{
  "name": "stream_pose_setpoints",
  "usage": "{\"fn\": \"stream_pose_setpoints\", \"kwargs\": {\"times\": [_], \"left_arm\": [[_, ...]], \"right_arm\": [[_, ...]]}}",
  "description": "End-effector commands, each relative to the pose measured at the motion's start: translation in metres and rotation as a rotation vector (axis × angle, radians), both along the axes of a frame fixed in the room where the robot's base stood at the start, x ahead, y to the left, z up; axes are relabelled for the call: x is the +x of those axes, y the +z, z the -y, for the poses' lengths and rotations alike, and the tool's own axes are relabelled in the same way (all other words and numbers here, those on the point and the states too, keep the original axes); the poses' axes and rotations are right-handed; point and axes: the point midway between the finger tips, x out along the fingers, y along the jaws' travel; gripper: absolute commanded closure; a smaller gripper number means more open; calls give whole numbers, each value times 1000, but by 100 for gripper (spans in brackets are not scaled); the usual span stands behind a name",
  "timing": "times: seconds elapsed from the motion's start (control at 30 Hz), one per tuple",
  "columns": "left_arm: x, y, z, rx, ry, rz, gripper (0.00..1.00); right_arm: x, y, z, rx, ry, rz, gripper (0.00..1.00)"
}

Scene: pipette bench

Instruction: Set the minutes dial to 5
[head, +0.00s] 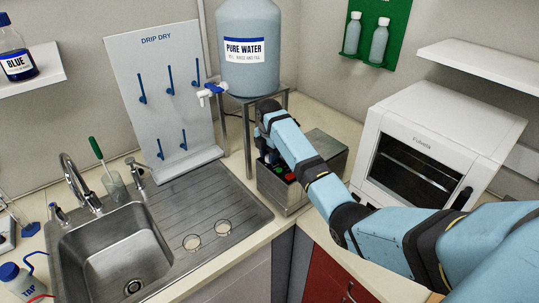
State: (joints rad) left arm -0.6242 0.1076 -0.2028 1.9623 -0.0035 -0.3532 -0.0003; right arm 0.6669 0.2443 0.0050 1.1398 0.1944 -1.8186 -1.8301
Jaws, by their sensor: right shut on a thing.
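My right gripper (268,155) points down at the left part of this panel, shut on what appears to be the minutes dial. The dial itself is hidden behind my gripper and wrist, so its marks and setting cannot be read. My left gripper is not in view.
A pure water carboy (247,75) on a metal stand (283,98) rises right behind my right gripper. A white oven (440,145) stands to the right. A sink (110,255) and a drip-dry board (125,70) are to the left.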

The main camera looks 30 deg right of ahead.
Motion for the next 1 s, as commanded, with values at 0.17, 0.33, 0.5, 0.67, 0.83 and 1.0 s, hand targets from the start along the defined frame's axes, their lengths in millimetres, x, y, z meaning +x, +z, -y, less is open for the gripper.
{"fn": "stream_pose_setpoints", "kwargs": {"times": [0.17,0.33,0.5,0.67,0.83,1.0], "left_arm": [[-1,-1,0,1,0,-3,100],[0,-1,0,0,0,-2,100],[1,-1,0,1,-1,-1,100],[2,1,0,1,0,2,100],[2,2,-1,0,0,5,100],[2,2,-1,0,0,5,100]], "right_arm": [[0,1,1,-2,-167,2,89],[0,1,1,-3,-312,2,89],[1,1,1,-2,-432,3,89],[1,1,1,-1,-514,3,89],[1,1,1,-1,-568,3,89],[1,2,1,-1,-591,3,89]]}}
